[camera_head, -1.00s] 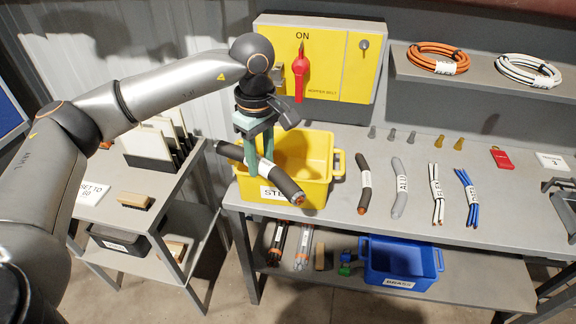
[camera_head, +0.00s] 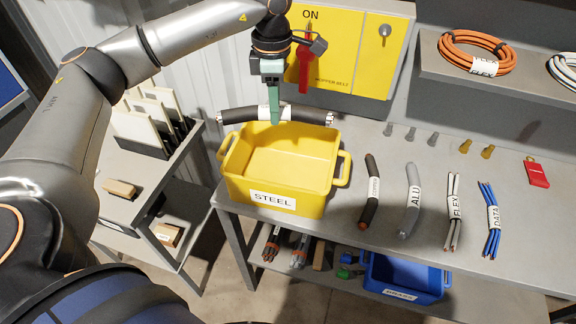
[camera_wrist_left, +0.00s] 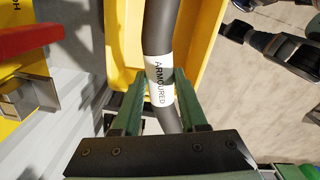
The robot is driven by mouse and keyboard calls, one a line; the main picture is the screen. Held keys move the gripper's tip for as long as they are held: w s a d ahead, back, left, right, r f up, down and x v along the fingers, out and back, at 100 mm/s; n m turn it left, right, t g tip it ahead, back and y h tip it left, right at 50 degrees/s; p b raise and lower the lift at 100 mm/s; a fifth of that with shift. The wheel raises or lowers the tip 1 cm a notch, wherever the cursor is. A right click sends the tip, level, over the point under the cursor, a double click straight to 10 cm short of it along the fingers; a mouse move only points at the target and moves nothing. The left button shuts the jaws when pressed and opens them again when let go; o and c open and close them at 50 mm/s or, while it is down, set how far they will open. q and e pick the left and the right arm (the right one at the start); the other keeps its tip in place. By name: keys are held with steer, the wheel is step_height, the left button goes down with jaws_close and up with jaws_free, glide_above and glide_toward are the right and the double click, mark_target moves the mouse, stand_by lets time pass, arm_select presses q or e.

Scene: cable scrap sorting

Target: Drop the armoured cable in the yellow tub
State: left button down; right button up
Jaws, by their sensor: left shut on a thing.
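The armoured cable (camera_head: 240,115) is a thick dark piece with a white label, and the label reads ARMOURED in the left wrist view (camera_wrist_left: 160,82). My left gripper (camera_head: 275,112) is shut around its labelled middle and holds it level, above the back part of the yellow tub. The yellow tub (camera_head: 270,200), labelled STEEL, stands on the left end of the bench with its inside looking empty. Its yellow wall also shows beyond the cable in the left wrist view (camera_wrist_left: 122,45). My right gripper does not show.
Copper (camera_head: 371,192), ALU (camera_head: 411,200), FLEX (camera_head: 453,212) and DATA (camera_head: 489,220) cable pieces lie right of the tub. A yellow hopper panel (camera_head: 355,50) with a red lever (camera_head: 305,68) stands behind. A blue tub (camera_head: 400,278) sits on the lower shelf.

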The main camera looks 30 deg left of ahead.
arm_select(q)
steer(key=shift+s+f+b, duration=0.1)
steer(key=shift+f+b, duration=0.2)
steer(key=shift+f, duration=0.2)
step_height(320, 180, down, 4)
steer(key=b, duration=0.3)
steer(key=shift+f, duration=0.15)
steer(key=c, duration=0.6)
jaws_free()
steer(key=shift+o, duration=1.2)
steer(key=shift+f, duration=0.1)
